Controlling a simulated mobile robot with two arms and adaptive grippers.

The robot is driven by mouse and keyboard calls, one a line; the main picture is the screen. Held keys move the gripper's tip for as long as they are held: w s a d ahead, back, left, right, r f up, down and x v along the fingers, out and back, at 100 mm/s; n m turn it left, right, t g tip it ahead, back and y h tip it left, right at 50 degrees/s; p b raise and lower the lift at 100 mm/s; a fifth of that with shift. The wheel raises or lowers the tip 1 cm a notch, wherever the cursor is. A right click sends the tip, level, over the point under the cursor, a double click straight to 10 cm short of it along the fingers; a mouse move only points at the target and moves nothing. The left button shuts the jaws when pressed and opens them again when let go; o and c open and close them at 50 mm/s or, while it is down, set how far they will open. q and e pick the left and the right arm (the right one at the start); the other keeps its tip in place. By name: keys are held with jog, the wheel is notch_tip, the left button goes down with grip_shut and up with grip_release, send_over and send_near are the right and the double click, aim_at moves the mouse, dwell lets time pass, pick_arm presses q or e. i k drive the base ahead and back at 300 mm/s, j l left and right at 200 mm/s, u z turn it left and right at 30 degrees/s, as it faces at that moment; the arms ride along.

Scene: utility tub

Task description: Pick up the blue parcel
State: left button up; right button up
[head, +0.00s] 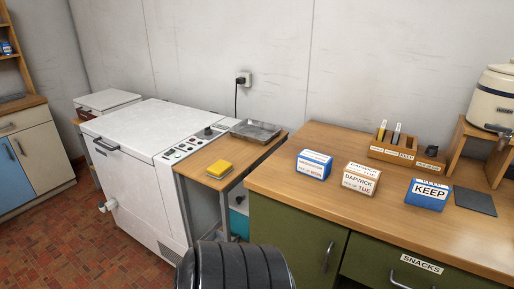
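Two blue parcels stand on the wooden counter to the right in the head view. One blue parcel (313,164) has a white label band ending in "MON" and stands at the counter's left part. The other blue parcel (426,196) has a white label reading "KEEP" and stands further right. A tan parcel (361,180) labelled "DAPWICK" and "TUE" stands between them, apart from both. Neither of my grippers is in view, so nothing shows whether they are open or shut.
Behind the parcels are a wooden holder (392,154) with upright items and a cream crock (493,96) on a wooden stand. A dark flat mat (475,201) lies right of the KEEP parcel. A white chest appliance (137,122) stands left. The counter's front strip is clear.

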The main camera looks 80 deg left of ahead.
aim_at(317, 165)
jog(key=u, duration=2.1)
